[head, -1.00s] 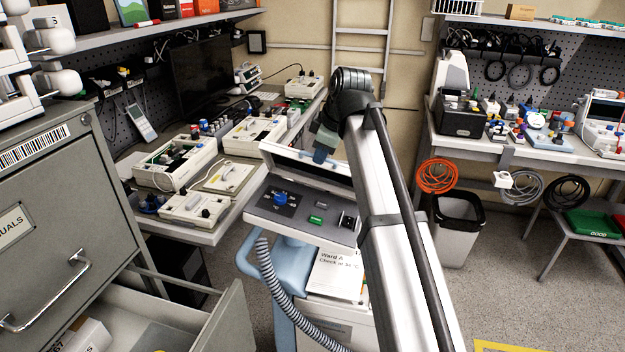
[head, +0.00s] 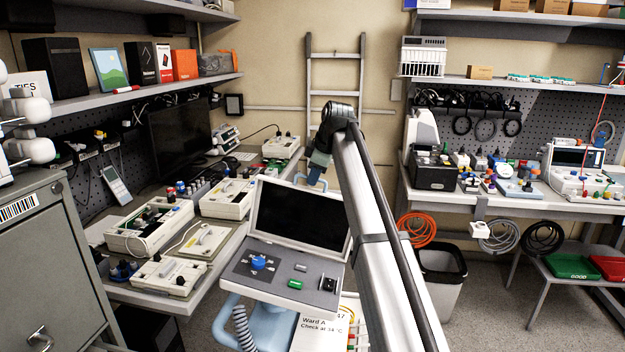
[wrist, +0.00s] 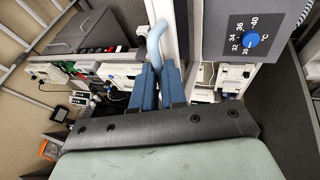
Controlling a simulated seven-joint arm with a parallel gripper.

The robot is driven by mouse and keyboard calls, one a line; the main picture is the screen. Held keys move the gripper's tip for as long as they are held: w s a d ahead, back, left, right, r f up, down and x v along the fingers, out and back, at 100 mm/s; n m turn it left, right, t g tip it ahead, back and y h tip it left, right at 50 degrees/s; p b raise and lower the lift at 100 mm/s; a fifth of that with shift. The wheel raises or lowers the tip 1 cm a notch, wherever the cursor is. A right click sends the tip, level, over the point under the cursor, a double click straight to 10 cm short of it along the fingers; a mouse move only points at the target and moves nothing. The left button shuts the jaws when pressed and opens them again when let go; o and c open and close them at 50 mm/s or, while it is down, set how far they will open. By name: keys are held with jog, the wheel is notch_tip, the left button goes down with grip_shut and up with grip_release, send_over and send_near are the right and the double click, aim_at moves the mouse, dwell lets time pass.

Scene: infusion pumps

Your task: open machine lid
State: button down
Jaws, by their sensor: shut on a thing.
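The machine (head: 292,268) is a grey box with a blue dial, a green switch and a black socket on its panel. Its lid (head: 345,236) stands raised at the back, its dark inner face toward the head camera. A light-blue handle (head: 299,177) shows behind the lid's top edge; it also shows in the wrist view (wrist: 154,42). My gripper (head: 316,172) is at the lid's top edge, its blue fingers (wrist: 163,82) shut on the handle. The exact contact is partly hidden. The dial panel (wrist: 252,36) shows at upper right in the wrist view.
A bench with several cream devices (head: 228,198) stands close on the left, and a grey cabinet (head: 50,260) at the near left. A bin (head: 442,285) and a right bench (head: 500,203) lie beyond my arm. A ladder (head: 336,75) stands against the back wall.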

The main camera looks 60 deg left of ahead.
jog(key=shift+w+a+f, duration=0.15)
jog(key=shift+w+a, duration=0.05)
jog(key=shift+w, duration=0.1)
jog(key=c, duration=1.2)
grip_release()
jog(key=v, duration=1.4)
jog(key=shift+a, duration=0.15)
